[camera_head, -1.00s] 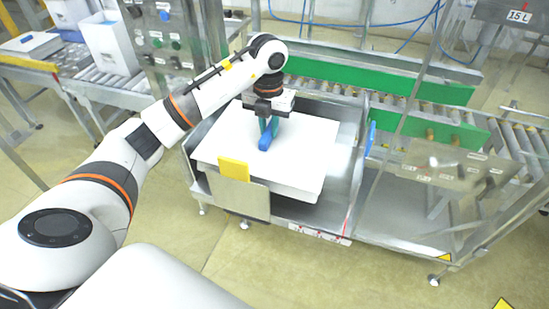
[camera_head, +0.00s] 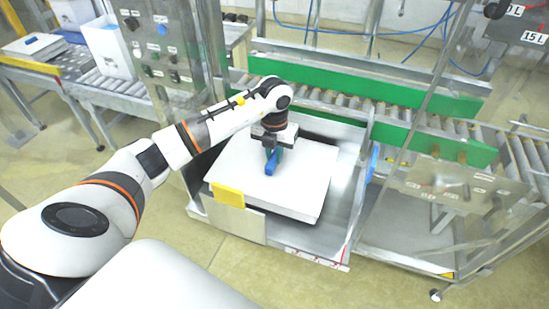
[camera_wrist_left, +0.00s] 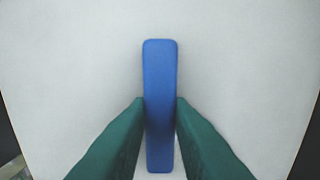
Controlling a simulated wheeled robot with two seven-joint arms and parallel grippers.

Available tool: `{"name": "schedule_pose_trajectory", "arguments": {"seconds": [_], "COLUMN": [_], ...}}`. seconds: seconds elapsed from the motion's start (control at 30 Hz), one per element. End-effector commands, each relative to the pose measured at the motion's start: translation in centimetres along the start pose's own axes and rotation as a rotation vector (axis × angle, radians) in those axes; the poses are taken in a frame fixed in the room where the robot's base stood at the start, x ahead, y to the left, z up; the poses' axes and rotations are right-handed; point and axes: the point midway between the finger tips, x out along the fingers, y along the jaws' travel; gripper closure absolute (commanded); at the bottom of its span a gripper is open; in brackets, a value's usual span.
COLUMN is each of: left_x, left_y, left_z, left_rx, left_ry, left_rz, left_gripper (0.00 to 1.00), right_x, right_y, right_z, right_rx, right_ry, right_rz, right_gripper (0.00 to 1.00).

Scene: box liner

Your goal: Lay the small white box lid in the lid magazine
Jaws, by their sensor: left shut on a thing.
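The small white box lid (camera_head: 305,170) is a broad flat white panel with a blue grip bar (camera_head: 272,163) standing up at its middle. It lies level within the metal lid magazine (camera_head: 350,190), behind the front plate with the yellow tab. I cannot tell whether it rests on the bottom or on other lids. My left gripper (camera_head: 274,154) points down with its green fingers shut on the blue bar. In the left wrist view the fingers (camera_wrist_left: 160,112) pinch the bar (camera_wrist_left: 160,65) from both sides, with the white lid (camera_wrist_left: 240,70) filling the background. My right gripper is out of view.
The yellow tab (camera_head: 228,195) stands at the magazine's front left. A roller conveyor with green side rails (camera_head: 330,68) runs behind. A control panel post (camera_head: 160,45) stands at the back left. A metal stand (camera_head: 455,185) is on the right. The floor in front is clear.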

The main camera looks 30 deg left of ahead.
Motion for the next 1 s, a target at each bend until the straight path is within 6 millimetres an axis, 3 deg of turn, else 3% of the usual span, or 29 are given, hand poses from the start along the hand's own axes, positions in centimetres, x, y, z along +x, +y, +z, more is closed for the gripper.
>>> {"name": "schedule_pose_trajectory", "arguments": {"seconds": [0.2, 0.53, 0.57, 0.67, 1.0], "left_x": [2.7, 3.3, 3.2, 3.2, 2.8], "left_y": [0.0, 0.0, 0.0, 0.0, 0.0], "left_z": [0.1, 0.0, 0.0, 0.1, 0.1], "left_rx": [0.0, 0.0, 0.0, 0.0, 0.0], "left_ry": [-0.003, 0.0, -0.001, -0.001, -0.001], "left_rz": [-0.001, -0.001, -0.001, -0.001, 0.0], "left_gripper": [1.0, 1.0, 0.76, 0.59, 0.59], "right_x": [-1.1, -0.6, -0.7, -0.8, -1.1], "right_y": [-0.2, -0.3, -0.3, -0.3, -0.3], "right_z": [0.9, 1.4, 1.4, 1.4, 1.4], "right_rx": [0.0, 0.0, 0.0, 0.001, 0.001], "right_ry": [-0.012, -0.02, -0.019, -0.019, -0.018], "right_rz": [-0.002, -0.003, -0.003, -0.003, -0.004], "right_gripper": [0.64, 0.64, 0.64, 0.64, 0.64]}}
